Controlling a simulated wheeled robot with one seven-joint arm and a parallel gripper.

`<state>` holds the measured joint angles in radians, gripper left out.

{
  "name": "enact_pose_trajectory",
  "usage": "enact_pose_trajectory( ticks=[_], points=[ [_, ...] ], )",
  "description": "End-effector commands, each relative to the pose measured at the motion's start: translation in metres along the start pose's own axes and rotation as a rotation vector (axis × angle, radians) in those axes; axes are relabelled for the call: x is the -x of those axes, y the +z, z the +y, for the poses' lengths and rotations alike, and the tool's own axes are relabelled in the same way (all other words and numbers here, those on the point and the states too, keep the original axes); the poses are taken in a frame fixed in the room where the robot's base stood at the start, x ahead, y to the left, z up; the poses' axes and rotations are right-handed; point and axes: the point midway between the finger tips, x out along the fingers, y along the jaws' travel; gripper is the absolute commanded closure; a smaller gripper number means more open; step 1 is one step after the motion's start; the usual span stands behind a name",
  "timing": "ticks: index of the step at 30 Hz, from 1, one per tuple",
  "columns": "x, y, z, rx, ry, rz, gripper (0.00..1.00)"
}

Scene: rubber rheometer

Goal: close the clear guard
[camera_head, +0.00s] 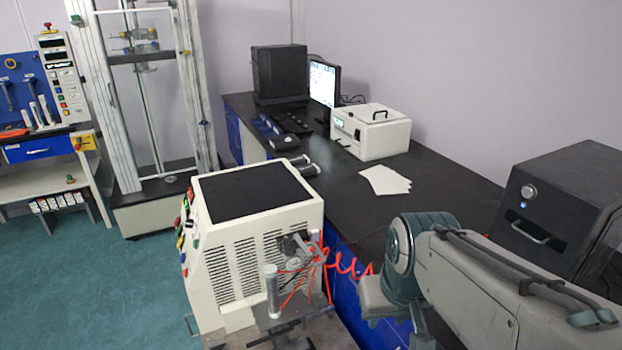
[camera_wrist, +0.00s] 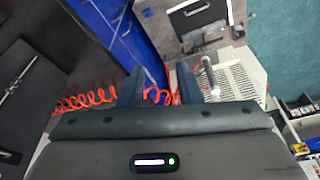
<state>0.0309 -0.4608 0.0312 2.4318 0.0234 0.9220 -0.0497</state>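The white machine (camera_head: 255,245) with a black top and vented sides stands left of the bench in the head view. A metal platform (camera_head: 315,335), an upright pale cylinder (camera_head: 271,290) and orange coiled hoses (camera_head: 345,264) are at its near side. In the wrist view the machine's vented panel (camera_wrist: 238,80) and a metal plate (camera_wrist: 198,20) lie beyond my fingers. I cannot make out the clear guard or its position in either view. My gripper (camera_wrist: 160,85) has its two fingers apart, with nothing visibly held between them. It cannot be made out in the head view.
The black bench (camera_head: 440,195) holds a white box instrument (camera_head: 370,132), pale sheets (camera_head: 385,180), a monitor (camera_head: 323,83) and a dark box with a handle (camera_head: 560,205). A tall metal frame (camera_head: 100,110) stands at the back left. The teal floor (camera_head: 130,275) is clear at left.

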Motion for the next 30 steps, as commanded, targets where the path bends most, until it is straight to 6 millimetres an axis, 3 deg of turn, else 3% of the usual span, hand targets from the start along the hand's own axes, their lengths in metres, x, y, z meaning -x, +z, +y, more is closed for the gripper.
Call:
enact_pose_trajectory(
  ticks=[1,3,11,18,24,30],
  points=[
    [-0.004,-0.016,0.000,0.012,-0.004,-0.012,0.83],
    [-0.005,-0.040,-0.002,0.039,-0.017,-0.026,1.00],
    [-0.028,-0.134,-0.005,0.154,-0.116,-0.064,1.00],
    [-0.063,-0.215,0.002,0.247,-0.261,-0.057,1.00],
    [-0.095,-0.271,0.020,0.306,-0.401,-0.009,1.00],
    [-0.114,-0.303,0.038,0.337,-0.494,0.045,1.00]
  ],
)
